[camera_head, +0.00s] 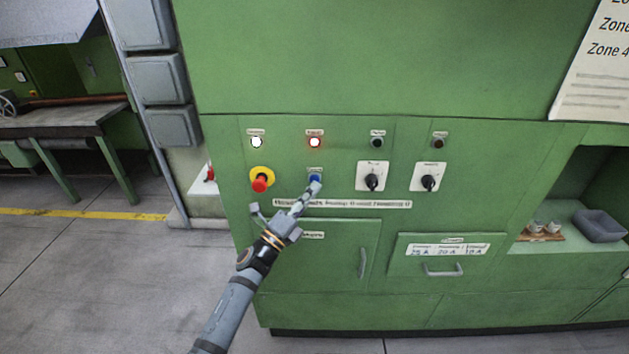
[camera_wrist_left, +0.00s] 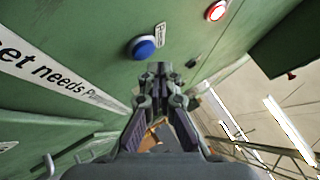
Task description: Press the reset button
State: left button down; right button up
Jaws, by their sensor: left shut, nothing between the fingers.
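A blue round button (camera_head: 315,177) with a small label above it sits on the green panel, below a lit red lamp (camera_head: 314,142). In the left wrist view the blue button (camera_wrist_left: 144,47) shows just beyond and slightly left of my fingertips. My left gripper (camera_head: 314,187) is shut and empty, with its tips just below the button in the head view. In the left wrist view the shut fingertips (camera_wrist_left: 160,70) appear apart from the button; whether they touch it I cannot tell for sure. My right gripper is not in view.
A red emergency stop (camera_head: 261,182) on a yellow ring sits left of the blue button. Two black rotary switches (camera_head: 372,181) (camera_head: 429,182) are to its right. A drawer with a handle (camera_head: 443,270) is below. A grey bin (camera_head: 599,226) stands in the right recess.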

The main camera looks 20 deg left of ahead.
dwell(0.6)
pick_arm(q)
jog(key=shift+w+a, duration=0.1)
jog(key=shift+w, duration=0.3)
jog(key=shift+w+a+b, duration=0.1)
jog(key=shift+w+b, duration=0.25)
dwell(0.5)
jog(key=shift+s, duration=0.1)
jog(key=shift+s+d, duration=0.2)
jog(key=shift+s, duration=0.5)
jog(key=s, duration=0.2)
jog(key=s+d+p, duration=0.1)
jog(key=s, duration=0.1)
jog(key=shift+s+d, duration=0.2)
jog(key=shift+s, duration=0.15)
